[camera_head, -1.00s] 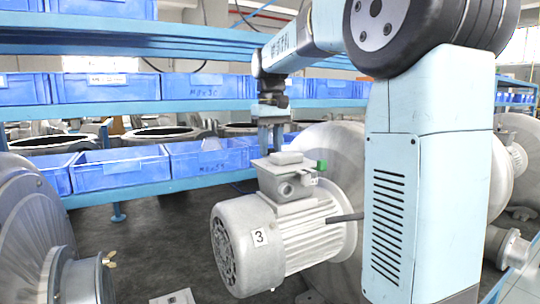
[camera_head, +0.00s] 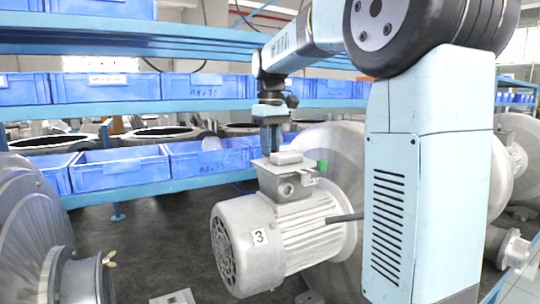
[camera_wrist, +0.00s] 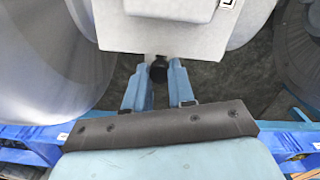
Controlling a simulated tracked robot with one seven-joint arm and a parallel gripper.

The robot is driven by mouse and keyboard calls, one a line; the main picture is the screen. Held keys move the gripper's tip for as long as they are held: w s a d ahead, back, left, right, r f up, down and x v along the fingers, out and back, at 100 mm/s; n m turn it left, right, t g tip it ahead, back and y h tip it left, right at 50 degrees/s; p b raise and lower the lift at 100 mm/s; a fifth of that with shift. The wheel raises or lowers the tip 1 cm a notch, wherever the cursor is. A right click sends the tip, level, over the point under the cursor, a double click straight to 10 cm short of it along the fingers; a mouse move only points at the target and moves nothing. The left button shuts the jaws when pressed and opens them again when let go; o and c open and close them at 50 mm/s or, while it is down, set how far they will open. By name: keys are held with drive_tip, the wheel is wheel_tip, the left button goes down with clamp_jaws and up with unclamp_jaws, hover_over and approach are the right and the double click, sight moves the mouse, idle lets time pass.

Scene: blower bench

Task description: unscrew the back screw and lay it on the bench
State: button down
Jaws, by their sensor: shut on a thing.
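The blower's grey motor (camera_head: 290,235), marked 3, carries a terminal box (camera_head: 282,184) with a small grey block on top and a green piece at its right. My gripper (camera_head: 270,152) points down at the back edge of this box. In the wrist view, my gripper (camera_wrist: 158,74) has its two blue fingers on either side of the dark, round-headed back screw (camera_wrist: 158,71), at the edge of the grey box (camera_wrist: 155,36). The gripper is shut on this screw. The screw's shank is hidden, so I cannot tell how far it is in. In the head view the screw is hidden.
The dark bench (camera_head: 150,245) has free room left of the motor. A flanged housing with a pipe stub (camera_head: 85,280) stands at the left. A small flat plate (camera_head: 173,297) lies at the front. Blue bins (camera_head: 120,170) on racks stand behind.

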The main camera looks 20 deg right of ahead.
drive_tip(key=n, duration=0.5)
drive_tip(key=shift+n, duration=0.4)
drive_tip(key=n, duration=0.6)
drive_tip(key=shift+n, duration=0.4)
drive_tip(key=n, duration=0.4)
drive_tip(key=shift+n, duration=0.4)
drive_tip(key=n, duration=0.4)
drive_tip(key=c, duration=1.2)
unclamp_jaws()
drive_tip(key=shift+c, duration=0.2)
